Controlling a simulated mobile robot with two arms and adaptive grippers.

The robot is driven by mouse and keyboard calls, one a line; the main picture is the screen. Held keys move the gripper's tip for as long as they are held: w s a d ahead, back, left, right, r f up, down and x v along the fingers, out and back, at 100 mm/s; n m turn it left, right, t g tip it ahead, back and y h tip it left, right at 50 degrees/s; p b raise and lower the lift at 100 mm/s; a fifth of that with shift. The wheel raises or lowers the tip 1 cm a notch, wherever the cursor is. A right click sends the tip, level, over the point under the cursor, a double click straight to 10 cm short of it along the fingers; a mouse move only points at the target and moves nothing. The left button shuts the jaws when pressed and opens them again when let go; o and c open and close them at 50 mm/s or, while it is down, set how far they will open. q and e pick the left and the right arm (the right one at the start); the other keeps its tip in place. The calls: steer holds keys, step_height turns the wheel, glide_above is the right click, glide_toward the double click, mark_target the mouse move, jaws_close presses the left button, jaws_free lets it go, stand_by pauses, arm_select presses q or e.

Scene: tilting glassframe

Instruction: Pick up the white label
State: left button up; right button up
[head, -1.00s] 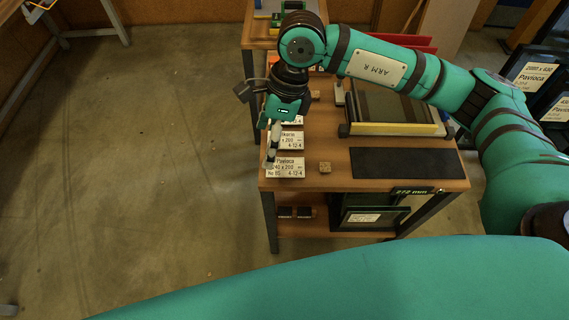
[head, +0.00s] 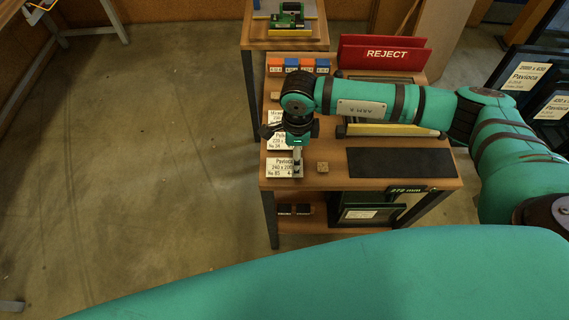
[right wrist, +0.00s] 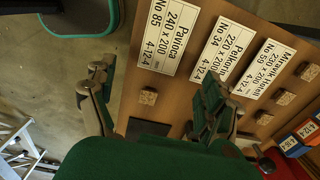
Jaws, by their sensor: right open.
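Three white labels with black print lie in a row along the left side of the wooden table. My left gripper is not in view.
A small wooden block (head: 322,167) sits just right of the Pavloca label. A dark mat (head: 402,162) lies at the table's front right. A frame fixture with a yellow bar (head: 395,130), a red REJECT holder (head: 384,54) and small orange and blue boxes (head: 291,65) stand farther back.

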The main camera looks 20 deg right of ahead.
mark_target(285, 167)
steer(key=shift+d+f+p, duration=0.1)
steer(key=shift+f+p, duration=0.25)
steer(key=shift+f, duration=0.05)
step_height(285, 167, down, 4)
steer(key=shift+s+d+f+p, duration=0.1)
steer(key=shift+p, duration=0.65)
steer(key=shift+f+b, duration=0.25)
steer(key=shift+b, duration=0.2)
steer(key=c, duration=0.8)
